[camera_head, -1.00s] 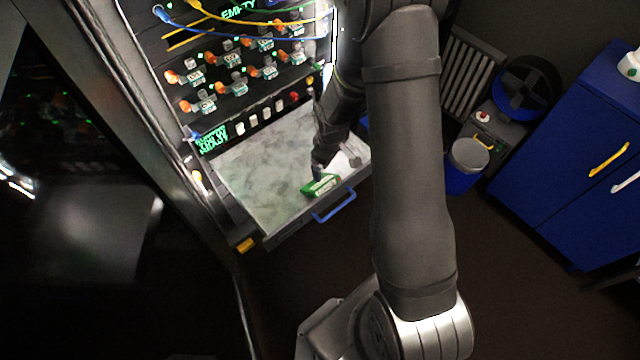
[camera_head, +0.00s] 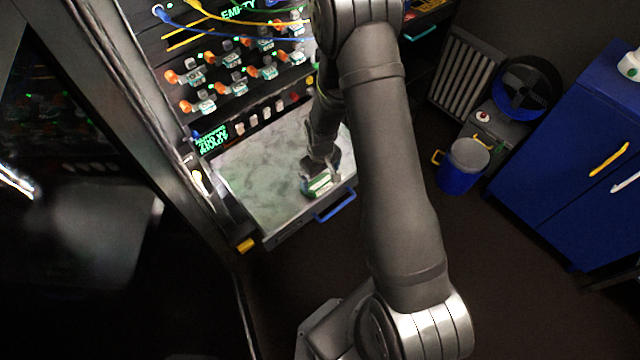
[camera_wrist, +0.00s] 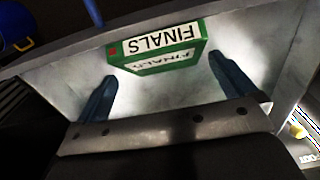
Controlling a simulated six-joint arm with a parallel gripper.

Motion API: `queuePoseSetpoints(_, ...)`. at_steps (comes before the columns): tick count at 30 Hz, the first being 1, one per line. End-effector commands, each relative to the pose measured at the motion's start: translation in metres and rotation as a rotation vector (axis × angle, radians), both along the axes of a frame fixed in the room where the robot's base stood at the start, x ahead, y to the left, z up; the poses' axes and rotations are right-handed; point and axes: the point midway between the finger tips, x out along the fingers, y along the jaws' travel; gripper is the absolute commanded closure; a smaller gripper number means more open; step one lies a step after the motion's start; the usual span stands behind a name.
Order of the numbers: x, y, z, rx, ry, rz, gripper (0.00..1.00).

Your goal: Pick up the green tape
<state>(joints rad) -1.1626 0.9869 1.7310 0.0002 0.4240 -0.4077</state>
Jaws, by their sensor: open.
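The green tape (camera_wrist: 158,53) is a flat green case with white labels reading "FINALS". It lies on the pale drawer tray near the front edge, and in the head view the tape (camera_head: 320,184) is partly covered by my gripper. My gripper (camera_wrist: 163,78) is open in the wrist view, with one blue finger to the left of the tape and one to its right. The tape sits between and just beyond the fingertips, with a gap on the left side. In the head view my gripper (camera_head: 320,170) is right above the tape.
The pulled-out tray (camera_head: 258,185) has a blue handle (camera_head: 335,206) at its front. Behind it stands a panel with orange-tipped switches and hanging cables (camera_head: 225,33). A blue bucket (camera_head: 463,166) and a blue cabinet (camera_head: 570,170) stand to the right.

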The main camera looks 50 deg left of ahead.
Motion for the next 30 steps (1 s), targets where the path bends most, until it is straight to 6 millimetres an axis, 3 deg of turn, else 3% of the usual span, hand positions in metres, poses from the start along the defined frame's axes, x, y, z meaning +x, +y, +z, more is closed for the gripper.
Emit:
queuePoseSetpoints(8, 0.000, 0.000, -0.018, 0.000, 0.000, 0.001, 0.00)
queuePoseSetpoints(19, -0.003, 0.000, -0.061, 0.000, 0.001, 0.001, 0.00)
queuePoseSetpoints(29, -0.002, 0.001, -0.066, 0.002, 0.001, 0.001, 0.00)
queuePoseSetpoints(30, -0.002, 0.001, -0.066, 0.002, 0.001, 0.001, 0.06)
